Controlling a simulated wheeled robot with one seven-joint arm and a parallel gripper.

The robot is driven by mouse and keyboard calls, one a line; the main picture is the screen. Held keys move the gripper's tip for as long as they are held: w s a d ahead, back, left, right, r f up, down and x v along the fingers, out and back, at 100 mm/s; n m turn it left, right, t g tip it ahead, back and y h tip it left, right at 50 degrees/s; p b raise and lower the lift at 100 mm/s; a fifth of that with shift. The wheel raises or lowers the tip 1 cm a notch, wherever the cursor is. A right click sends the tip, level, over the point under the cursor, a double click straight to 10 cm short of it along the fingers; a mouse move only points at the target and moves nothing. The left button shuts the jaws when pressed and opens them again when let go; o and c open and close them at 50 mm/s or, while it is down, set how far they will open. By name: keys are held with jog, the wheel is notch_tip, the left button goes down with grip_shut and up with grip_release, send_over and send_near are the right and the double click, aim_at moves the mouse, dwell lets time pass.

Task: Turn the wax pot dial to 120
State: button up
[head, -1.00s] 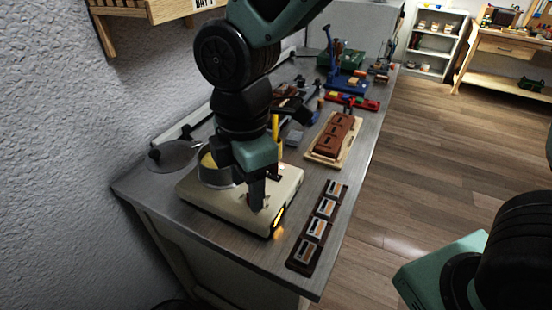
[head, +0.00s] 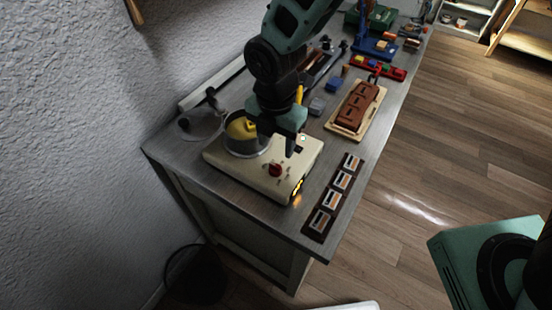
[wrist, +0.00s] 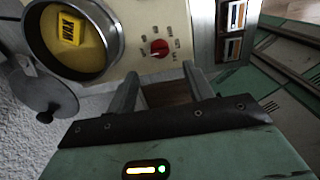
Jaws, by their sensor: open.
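The wax pot's cream base (head: 240,170) sits on the near end of the bench, with a grey metal pot (head: 244,149) of yellow wax on it. The red dial (head: 275,170) is on the base's top, right of the pot. In the wrist view the dial (wrist: 159,47) has a white pointer line toward its lower left, with printed marks around it too small to read. My gripper (head: 278,147) is open and empty above the base, behind the dial in the head view. In the wrist view the dial lies beyond my fingertips (wrist: 163,78), apart from them.
A dark strip with several framed pieces (head: 333,195) lies right of the base. A brown block on a wooden board (head: 357,108) is farther back. A grey round lid-like disc (head: 202,125) lies left of the pot.

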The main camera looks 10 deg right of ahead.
aim_at(276, 166)
notch_tip(276, 166, down, 8)
jog(key=shift+f+p, duration=0.1)
jog(key=shift+p, duration=0.7)
jog(key=c, duration=1)
